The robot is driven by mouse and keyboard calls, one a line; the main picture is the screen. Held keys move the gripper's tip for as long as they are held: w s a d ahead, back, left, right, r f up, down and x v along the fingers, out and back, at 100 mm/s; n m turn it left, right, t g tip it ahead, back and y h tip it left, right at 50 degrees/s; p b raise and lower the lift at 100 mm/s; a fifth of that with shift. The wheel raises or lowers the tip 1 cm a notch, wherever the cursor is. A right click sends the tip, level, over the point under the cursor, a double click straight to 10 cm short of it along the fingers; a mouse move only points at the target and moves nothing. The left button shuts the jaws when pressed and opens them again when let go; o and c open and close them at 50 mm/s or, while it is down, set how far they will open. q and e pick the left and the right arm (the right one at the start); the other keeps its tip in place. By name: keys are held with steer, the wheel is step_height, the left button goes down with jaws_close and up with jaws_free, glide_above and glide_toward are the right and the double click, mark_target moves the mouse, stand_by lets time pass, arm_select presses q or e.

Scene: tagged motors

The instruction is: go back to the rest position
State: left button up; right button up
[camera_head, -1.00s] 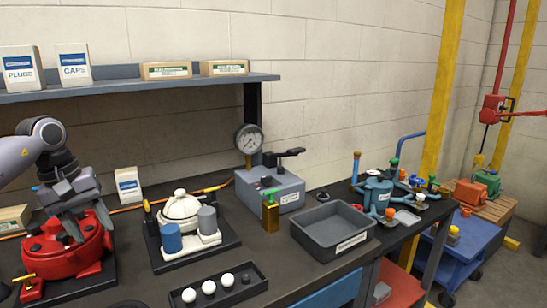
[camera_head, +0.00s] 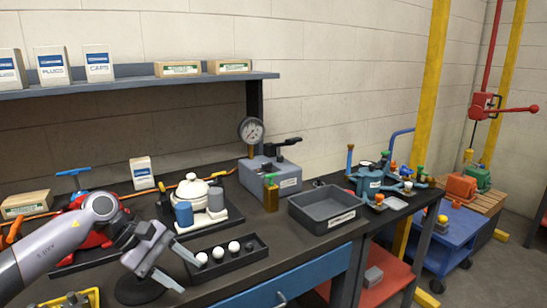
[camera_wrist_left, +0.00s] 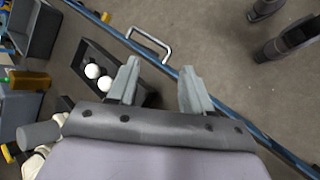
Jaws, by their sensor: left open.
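My left gripper (camera_head: 187,275) is open and empty. It hangs by the front edge of the dark bench, just in front of and left of a black tray with small balls. In the left wrist view, the two grey fingers (camera_wrist_left: 160,68) stand apart with nothing between them, and the floor and bench edge show beyond. My left arm (camera_head: 60,250) comes in from the lower left and partly hides a red motor housing (camera_head: 88,240). My right gripper is not in view.
The black ball tray (camera_head: 236,264) lies close to my left fingers. Behind it are a white pot (camera_head: 188,193) and a grey bin (camera_head: 330,222). A blue drawer (camera_head: 275,290) is below the bench edge. Open floor (camera_wrist_left: 225,30) lies beyond the edge.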

arm_select(q)
steer(key=s+d+f+n+t+h, duration=0.1)
steer(key=s+d+n+t+h, duration=0.3)
steer(key=d+n, duration=0.45)
steer(key=s+d+f+n+t+h, duration=0.25)
steer(key=d+n+h, duration=0.25)
steer(key=n, duration=0.7)
steer(key=s+a+f+m+t+y, duration=0.1)
steer(key=s+a+f+m+y, duration=0.6)
steer(key=m, duration=0.9)
steer(key=s+a+f+m+t+y, duration=0.2)
steer(key=s+a+f+m+y, duration=0.6)
steer(key=s+f+m, duration=0.4)
step_height(320, 180, down, 3)
steer(key=m, duration=0.4)
steer(key=shift+a, duration=0.2)
steer(key=shift+w+m, duration=0.1)
steer(key=shift+m, duration=0.15)
